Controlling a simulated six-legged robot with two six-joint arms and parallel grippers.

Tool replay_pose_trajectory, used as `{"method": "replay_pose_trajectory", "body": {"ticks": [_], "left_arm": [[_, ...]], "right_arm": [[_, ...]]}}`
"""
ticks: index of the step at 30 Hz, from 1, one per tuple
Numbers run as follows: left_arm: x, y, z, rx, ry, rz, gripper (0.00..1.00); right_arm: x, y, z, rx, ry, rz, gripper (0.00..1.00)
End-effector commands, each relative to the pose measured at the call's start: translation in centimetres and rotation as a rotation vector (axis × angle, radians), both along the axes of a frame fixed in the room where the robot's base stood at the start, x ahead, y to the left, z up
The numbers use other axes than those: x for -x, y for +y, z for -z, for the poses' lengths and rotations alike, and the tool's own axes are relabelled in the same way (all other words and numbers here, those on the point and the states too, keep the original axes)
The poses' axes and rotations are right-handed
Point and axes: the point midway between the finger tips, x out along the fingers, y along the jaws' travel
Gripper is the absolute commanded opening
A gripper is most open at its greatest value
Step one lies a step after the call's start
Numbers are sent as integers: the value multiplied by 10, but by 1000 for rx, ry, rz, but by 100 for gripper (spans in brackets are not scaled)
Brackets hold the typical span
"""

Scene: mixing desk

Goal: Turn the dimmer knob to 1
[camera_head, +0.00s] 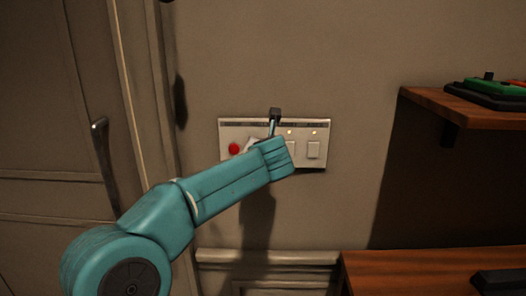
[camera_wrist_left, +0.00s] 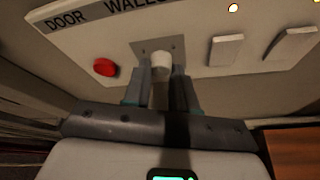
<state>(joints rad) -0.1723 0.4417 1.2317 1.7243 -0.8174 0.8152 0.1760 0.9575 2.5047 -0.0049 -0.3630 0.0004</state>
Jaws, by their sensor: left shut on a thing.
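The dimmer knob (camera_wrist_left: 162,60) is a small whitish cylinder on a grey square plate, on the wall panel (camera_wrist_left: 205,80). In the left wrist view my left gripper (camera_wrist_left: 162,78) has its two dark fingers on either side of the knob, shut on it. In the head view my teal left arm reaches across the front of the panel (camera_head: 315,165) and hides the knob and fingers. Any scale marks or number by the knob cannot be made out. My right gripper is not in view.
A red button (camera_head: 234,148) sits left of the knob. Pale rocker switches (camera_head: 313,150) with small lit lamps above are to its right. A door with a handle (camera_head: 100,125) stands at left. A wooden shelf (camera_head: 460,110) and a desk top (camera_head: 420,270) are at right.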

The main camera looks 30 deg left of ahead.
Motion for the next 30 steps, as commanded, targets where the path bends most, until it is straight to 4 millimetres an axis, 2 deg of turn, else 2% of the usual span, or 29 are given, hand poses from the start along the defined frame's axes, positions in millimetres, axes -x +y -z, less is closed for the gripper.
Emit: {"method": "replay_pose_trajectory", "body": {"ticks": [17, 30], "left_arm": [[2, 5, 0, 493, -241, 2, 0], [4, 7, 3, 868, -425, 3, 0]], "right_arm": [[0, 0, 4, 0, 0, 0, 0], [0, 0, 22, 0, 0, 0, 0]]}}
